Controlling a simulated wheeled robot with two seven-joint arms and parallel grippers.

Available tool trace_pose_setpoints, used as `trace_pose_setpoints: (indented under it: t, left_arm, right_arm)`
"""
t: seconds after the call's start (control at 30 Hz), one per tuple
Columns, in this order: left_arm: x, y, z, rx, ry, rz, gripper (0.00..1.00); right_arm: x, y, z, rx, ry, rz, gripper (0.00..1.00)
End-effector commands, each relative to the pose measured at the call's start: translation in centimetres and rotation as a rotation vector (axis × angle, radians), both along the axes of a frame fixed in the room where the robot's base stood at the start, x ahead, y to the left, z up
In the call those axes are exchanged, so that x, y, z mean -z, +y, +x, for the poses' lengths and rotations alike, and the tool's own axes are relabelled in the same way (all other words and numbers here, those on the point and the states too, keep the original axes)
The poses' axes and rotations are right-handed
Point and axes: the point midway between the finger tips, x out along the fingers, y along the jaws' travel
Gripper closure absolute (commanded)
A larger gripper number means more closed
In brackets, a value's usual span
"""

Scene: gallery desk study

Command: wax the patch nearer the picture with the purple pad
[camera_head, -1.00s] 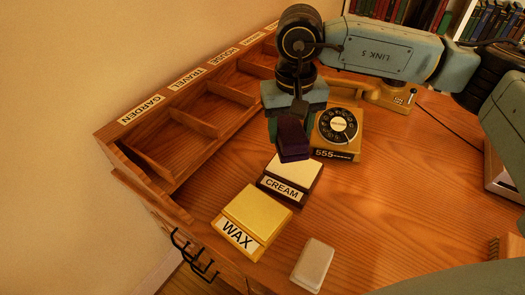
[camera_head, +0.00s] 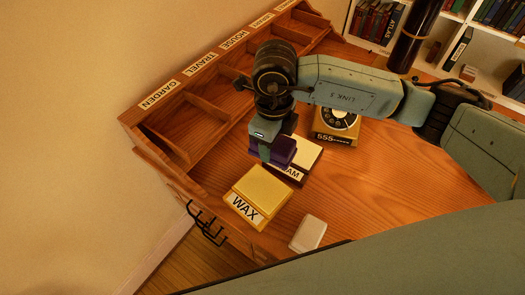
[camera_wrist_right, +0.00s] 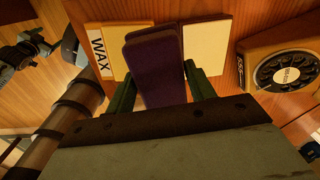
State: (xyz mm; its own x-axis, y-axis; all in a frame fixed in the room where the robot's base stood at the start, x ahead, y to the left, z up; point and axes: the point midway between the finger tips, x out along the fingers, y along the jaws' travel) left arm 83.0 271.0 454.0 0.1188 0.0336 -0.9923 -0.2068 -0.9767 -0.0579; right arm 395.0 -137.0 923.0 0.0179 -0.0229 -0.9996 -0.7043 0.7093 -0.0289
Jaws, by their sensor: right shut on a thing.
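The purple pad (camera_head: 281,150) is between the fingers of my right gripper (camera_head: 270,146), which is shut on it. It also shows in the right wrist view (camera_wrist_right: 158,62). In the head view it overlaps the left part of the CREAM box (camera_head: 309,153), which has a white top. The WAX box (camera_head: 260,190), with a yellow top, is just in front of it. In the wrist view the pad is between the WAX top (camera_wrist_right: 124,32) and the white top (camera_wrist_right: 207,45). Whether it touches either is unclear. No patch or picture can be made out. My left gripper is not in view.
A yellow rotary phone (camera_head: 338,124) stands behind the boxes. A pale block (camera_head: 308,233) lies at the desk's front. A labelled wooden compartment rack (camera_head: 190,118) runs along the left. Black hooks (camera_head: 207,226) hang at the front edge. The desk's right part (camera_head: 385,170) is clear.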

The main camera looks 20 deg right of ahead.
Motion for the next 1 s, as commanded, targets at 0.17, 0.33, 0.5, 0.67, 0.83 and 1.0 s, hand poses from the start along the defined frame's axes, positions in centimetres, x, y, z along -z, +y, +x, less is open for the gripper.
trace_pose_setpoints:
  t: [0.17,0.33,0.5,0.67,0.83,1.0]
  left_arm:
    - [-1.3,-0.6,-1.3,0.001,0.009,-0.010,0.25]
    - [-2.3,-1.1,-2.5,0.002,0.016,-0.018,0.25]
    - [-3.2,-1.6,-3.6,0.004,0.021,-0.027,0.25]
    - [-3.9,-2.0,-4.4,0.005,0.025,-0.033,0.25]
    - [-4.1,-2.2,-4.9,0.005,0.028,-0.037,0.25]
    - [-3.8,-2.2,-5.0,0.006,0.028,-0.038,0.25]
  right_arm:
    - [-0.2,1.2,-1.1,0.420,-0.003,0.015,0.64]
    - [-0.2,2.1,-2.1,0.831,-0.005,0.026,0.64]
    - [-0.2,2.9,-3.1,1.233,-0.005,0.031,0.64]
    - [-0.2,3.4,-3.9,1.531,-0.004,0.035,0.64]
    - [-0.1,3.6,-4.3,1.708,-0.006,0.033,0.64]
    - [0.3,3.7,-4.4,1.753,-0.006,0.033,0.64]
